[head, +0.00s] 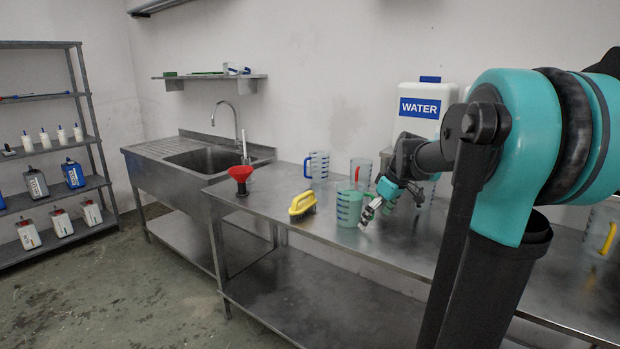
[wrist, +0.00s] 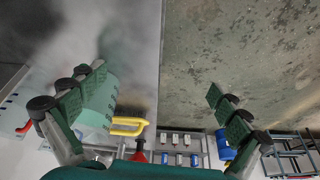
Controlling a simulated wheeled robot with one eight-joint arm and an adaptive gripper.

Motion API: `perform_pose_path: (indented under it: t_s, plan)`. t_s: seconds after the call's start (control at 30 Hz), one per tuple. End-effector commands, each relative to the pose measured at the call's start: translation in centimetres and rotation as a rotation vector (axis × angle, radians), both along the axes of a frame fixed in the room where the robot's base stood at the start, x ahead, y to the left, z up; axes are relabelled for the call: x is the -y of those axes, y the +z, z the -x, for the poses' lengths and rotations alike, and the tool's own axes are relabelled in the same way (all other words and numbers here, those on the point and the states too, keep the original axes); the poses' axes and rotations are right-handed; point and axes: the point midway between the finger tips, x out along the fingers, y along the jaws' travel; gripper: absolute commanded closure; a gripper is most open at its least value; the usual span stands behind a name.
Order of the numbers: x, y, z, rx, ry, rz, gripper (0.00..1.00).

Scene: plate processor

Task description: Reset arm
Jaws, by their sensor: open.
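My gripper (head: 376,206) is above the steel table (head: 270,208) in the head view, close to the right side of a green measuring jug (head: 349,207). The green jug (wrist: 100,103) shows there behind the left finger. I cannot tell from the pictures whether the finger touches it. My arm reaches in from the right of the head view.
A white water container (head: 421,112) is behind my arm. A sink (head: 207,160) and a shelf rack (head: 50,150) are left. Floor in front is clear.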

Motion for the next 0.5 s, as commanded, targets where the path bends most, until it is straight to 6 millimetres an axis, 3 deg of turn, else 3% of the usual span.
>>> perform_pose_path:
  t_s: [0.27,0.37,0.5]
  plan:
    - [-0.8,-5.9,6.3,-0.023,-0.224,0.02,0.0]
    - [-1.0,-8.9,9.8,-0.025,-0.344,0.026,0.0]
    - [-1.0,-14.0,16.0,-0.014,-0.544,0.027,0.0]
